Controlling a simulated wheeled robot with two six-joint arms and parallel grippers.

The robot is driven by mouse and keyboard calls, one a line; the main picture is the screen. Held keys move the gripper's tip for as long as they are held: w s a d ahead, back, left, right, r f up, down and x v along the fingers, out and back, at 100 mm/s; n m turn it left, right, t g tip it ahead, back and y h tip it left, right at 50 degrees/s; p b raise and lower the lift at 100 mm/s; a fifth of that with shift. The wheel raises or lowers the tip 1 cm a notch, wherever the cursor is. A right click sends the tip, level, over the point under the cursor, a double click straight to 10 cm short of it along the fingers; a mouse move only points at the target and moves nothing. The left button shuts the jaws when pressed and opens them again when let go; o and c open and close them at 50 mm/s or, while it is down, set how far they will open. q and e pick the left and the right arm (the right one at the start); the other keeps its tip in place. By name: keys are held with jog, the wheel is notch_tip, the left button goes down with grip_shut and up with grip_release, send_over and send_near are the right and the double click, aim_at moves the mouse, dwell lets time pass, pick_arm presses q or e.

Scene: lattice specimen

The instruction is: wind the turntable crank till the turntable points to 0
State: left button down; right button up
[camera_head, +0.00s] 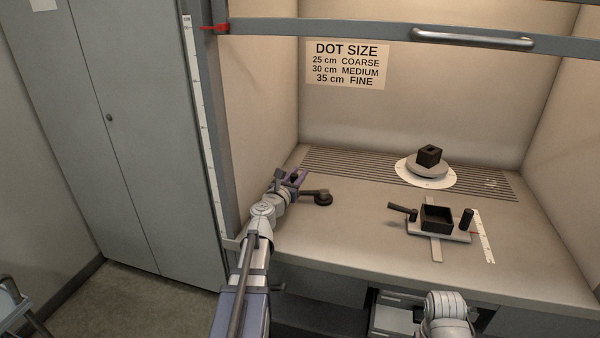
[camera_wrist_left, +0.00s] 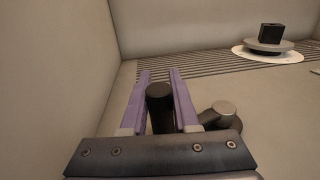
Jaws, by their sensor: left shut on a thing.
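The turntable (camera_head: 412,167) is a grey disc on a white dial plate (camera_head: 440,183) at the back right of the bench. It bears a dark hollow block (camera_head: 429,155), and it also shows in the left wrist view (camera_wrist_left: 266,46). The dial's marks are too small to read. The crank (camera_head: 322,198) is dark, with a round hub on the bench left of the turntable. My left gripper (camera_head: 298,177) is shut on the crank's upright knob (camera_wrist_left: 160,106), which stands between its purple fingers. The crank's hub (camera_wrist_left: 226,112) lies right of the fingers. My right gripper is out of view.
A fixture with an open black box (camera_head: 437,218), a dark handle (camera_head: 402,210) and a post (camera_head: 467,218) stands front right. A sign (camera_head: 347,65) hangs on the back wall. A sash bar (camera_head: 400,36) crosses above. The booth's side wall (camera_wrist_left: 55,90) is close left.

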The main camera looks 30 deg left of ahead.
aim_at(292, 180)
pick_arm(q)
jog(key=shift+s+a, duration=0.25)
jog(key=shift+s, duration=0.45)
jog(key=shift+s+a, duration=0.25)
jog(key=shift+s, duration=0.45)
jog(key=shift+s+d, duration=0.3)
jog(key=shift+s, duration=0.2)
jog(key=shift+s+d, duration=0.3)
jog(key=shift+s, duration=0.2)
jog(key=shift+s+d, duration=0.8)
jog(key=shift+d, duration=0.3)
jog(key=shift+s+d, duration=0.2)
jog(key=shift+d, duration=0.45)
jog(key=shift+s+d, duration=0.2)
jog(key=shift+d, duration=0.6)
jog(key=shift+w+d, duration=0.1)
